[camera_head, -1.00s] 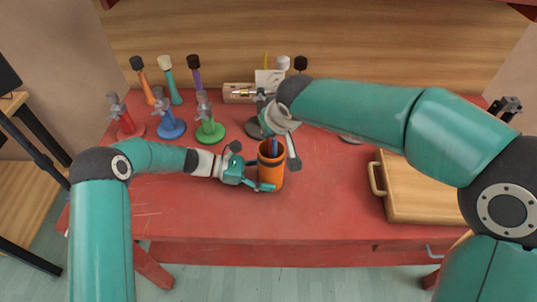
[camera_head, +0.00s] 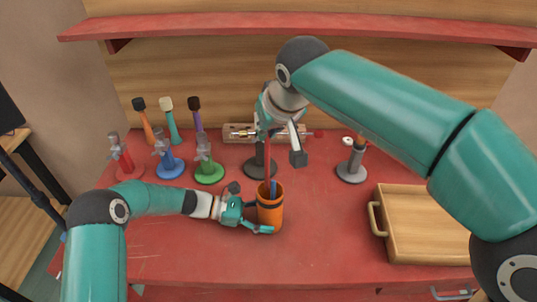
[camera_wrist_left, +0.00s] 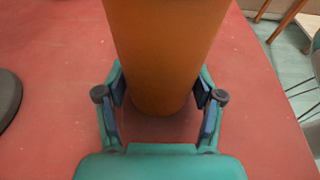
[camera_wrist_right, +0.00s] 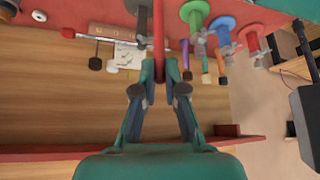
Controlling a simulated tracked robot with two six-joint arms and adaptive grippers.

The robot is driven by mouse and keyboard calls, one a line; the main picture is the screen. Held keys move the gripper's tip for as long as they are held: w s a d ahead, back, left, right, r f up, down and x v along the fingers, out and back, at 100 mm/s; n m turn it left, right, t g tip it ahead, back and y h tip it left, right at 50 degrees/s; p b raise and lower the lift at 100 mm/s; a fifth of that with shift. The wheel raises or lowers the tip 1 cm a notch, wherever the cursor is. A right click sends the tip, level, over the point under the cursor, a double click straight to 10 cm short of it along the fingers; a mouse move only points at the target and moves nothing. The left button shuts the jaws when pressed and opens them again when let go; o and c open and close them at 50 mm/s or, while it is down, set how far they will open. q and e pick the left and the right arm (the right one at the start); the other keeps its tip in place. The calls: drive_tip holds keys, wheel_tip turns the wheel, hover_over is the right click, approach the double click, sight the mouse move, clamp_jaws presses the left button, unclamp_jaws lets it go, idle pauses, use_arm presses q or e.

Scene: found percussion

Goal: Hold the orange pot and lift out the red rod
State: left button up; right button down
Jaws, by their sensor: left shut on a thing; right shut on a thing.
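The orange pot (camera_head: 270,216) stands upright on the red table in the head view. My left gripper (camera_head: 262,215) is shut on its side; the left wrist view shows the fingers on both sides of the pot (camera_wrist_left: 165,50). The red rod (camera_head: 267,160) runs upright above the pot's mouth. My right gripper (camera_wrist_right: 160,82) is shut on the red rod (camera_wrist_right: 159,35). A blue rod (camera_head: 274,188) shows in the pot's mouth. Whether the red rod's lower end is still inside the pot I cannot tell.
Red, blue and green stands (camera_head: 209,172) are at the left, with several mallets behind. A dark stand (camera_head: 253,168) is behind the pot, and a grey stand (camera_head: 351,171) is to the right. A wooden tray (camera_head: 428,252) lies at the right. A red shelf (camera_head: 200,22) is above.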

drive_tip(key=shift+r, duration=2.7)
use_arm(q)
drive_tip(key=o, duration=0.9)
drive_tip(key=shift+o, duration=0.2)
